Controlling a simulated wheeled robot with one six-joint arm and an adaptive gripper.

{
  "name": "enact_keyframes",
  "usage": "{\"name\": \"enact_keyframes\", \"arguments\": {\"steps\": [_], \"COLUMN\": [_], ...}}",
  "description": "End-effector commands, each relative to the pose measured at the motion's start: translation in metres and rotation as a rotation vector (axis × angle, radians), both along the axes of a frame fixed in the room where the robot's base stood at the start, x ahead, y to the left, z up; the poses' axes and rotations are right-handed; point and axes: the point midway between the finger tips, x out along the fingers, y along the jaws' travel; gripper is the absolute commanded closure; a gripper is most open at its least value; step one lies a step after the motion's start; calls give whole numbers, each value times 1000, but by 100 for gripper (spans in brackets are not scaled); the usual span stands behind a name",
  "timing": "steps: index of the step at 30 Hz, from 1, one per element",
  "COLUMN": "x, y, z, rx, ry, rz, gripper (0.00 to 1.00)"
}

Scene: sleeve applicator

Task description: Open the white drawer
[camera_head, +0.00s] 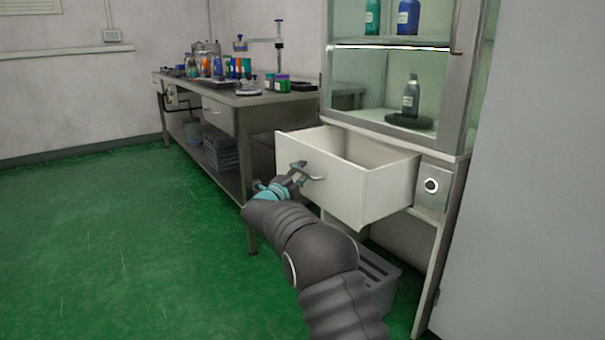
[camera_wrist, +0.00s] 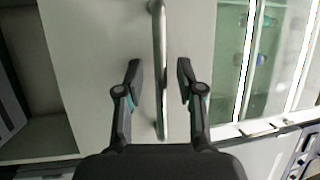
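The white drawer (camera_head: 338,192) is pulled well out of the cabinet in the head view, its inside visible and empty where I can see it. Its metal bar handle (camera_head: 313,177) is on the front panel. In the wrist view the white front panel (camera_wrist: 95,70) fills the middle and the handle (camera_wrist: 160,75) runs up and down the picture. My gripper (camera_head: 299,172) is at the handle. In the wrist view my gripper (camera_wrist: 160,72) has its fingers apart, one on each side of the handle, with a gap on both sides.
The glass-fronted cabinet (camera_head: 463,85) holds bottles above the drawer. A grey crate (camera_head: 380,285) stands below it. A lab bench (camera_head: 290,104) with bottles and instruments is behind to the left. The green floor (camera_head: 110,240) at left is clear.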

Motion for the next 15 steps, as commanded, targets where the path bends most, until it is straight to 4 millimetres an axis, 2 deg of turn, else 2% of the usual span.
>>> {"name": "enact_keyframes", "arguments": {"steps": [8, 11, 15], "x": [-1, -8, -27], "y": [0, 5, 16], "z": [0, -1, -5], "rx": [0, 0, -1], "ry": [0, 0, 2], "rz": [0, 1, 2], "gripper": [63, 63, 63]}}
